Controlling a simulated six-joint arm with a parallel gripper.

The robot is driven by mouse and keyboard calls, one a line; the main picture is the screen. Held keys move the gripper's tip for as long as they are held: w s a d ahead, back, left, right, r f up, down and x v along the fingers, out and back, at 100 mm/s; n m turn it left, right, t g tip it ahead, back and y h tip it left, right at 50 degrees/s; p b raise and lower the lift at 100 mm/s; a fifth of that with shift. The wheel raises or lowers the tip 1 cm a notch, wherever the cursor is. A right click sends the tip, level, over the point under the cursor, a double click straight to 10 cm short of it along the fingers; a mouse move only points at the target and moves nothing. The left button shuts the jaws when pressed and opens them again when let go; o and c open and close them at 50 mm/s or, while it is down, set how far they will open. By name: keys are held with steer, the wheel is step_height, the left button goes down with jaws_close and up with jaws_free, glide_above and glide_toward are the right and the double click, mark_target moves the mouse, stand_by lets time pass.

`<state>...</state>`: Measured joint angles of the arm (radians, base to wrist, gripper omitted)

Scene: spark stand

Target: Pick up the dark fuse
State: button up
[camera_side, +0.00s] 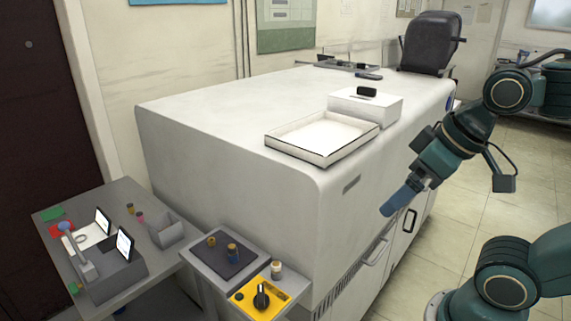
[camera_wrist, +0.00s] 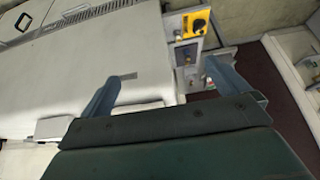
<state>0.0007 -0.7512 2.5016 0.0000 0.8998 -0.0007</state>
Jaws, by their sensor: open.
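A small dark cylinder (camera_side: 367,91), which looks like the dark fuse, lies on top of a white box (camera_side: 385,106) on the large white cabinet. I cannot make it out in the wrist view. My gripper (camera_side: 394,206) hangs in the air in front of the cabinet's right side, pointing down and left. It is lower in the picture than the box and apart from everything. In the wrist view my gripper (camera_wrist: 162,72) shows two blue-grey fingers spread wide with nothing between them.
A shallow white tray (camera_side: 284,148) lies beside the box. The cabinet top (camera_side: 220,115) is mostly clear. A yellow panel with a black knob (camera_side: 262,298) and a grey plate (camera_side: 224,264) with small parts stand low in front. A grey side table (camera_side: 125,195) holds small screens and coloured pieces.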

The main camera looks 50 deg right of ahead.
stand_by(0.3)
steer(key=c, duration=1.2)
steer(key=shift+o, duration=0.2)
